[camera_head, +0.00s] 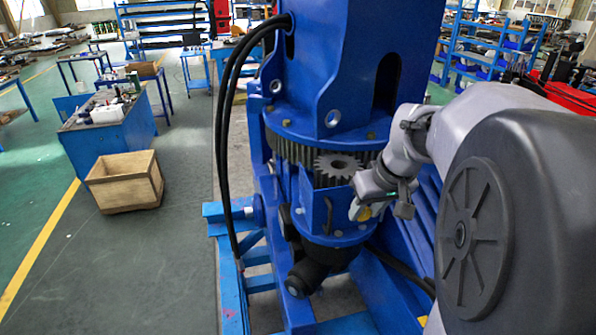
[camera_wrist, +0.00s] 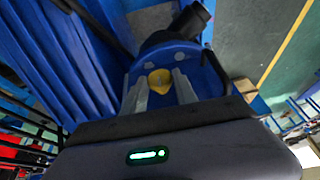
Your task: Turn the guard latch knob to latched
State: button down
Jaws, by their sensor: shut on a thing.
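The guard latch knob is a small yellow knob (camera_wrist: 160,80) on a blue housing. In the wrist view it sits between the two grey fingers of my gripper (camera_wrist: 158,85), which are shut on it. In the head view only a bit of the yellow knob (camera_head: 365,213) shows beside my gripper (camera_head: 375,209), at the front right of the blue housing (camera_head: 334,222) below the gear. The fingers hide part of the knob there, and I cannot tell which way it is turned.
A toothed gear (camera_head: 338,167) sits just above my gripper, under the large blue crane column (camera_head: 345,60). Black hoses (camera_head: 229,130) hang at the left of the column. A wooden crate (camera_head: 125,182) stands on the open floor at left.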

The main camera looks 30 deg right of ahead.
jog(key=y, duration=0.2)
jog(key=d+m+t+y+p, duration=0.1)
jog(key=y, duration=0.1)
jog(key=shift+s, duration=0.1)
jog(key=shift+s+d+f+m+t+y, duration=0.25)
jog(key=shift+m+t+y, duration=0.45)
jog(key=shift+y, duration=1.15)
jog(key=shift+w+f+m+t+y, duration=0.15)
jog(key=shift+f+m+t+y, duration=0.55)
jog(key=shift+y, duration=1.2)
jog(key=shift+s+d+m+t+y, duration=0.15)
jog(key=shift+m+t+y, duration=0.15)
jog(key=shift+t+y, duration=1.15)
jog(key=shift+w+g+y, duration=0.1)
jog(key=shift+g+y, duration=0.25)
jog(key=shift+y, duration=0.25)
jog(key=c, duration=1)
grip_release()
jog(key=shift+a, duration=0.1)
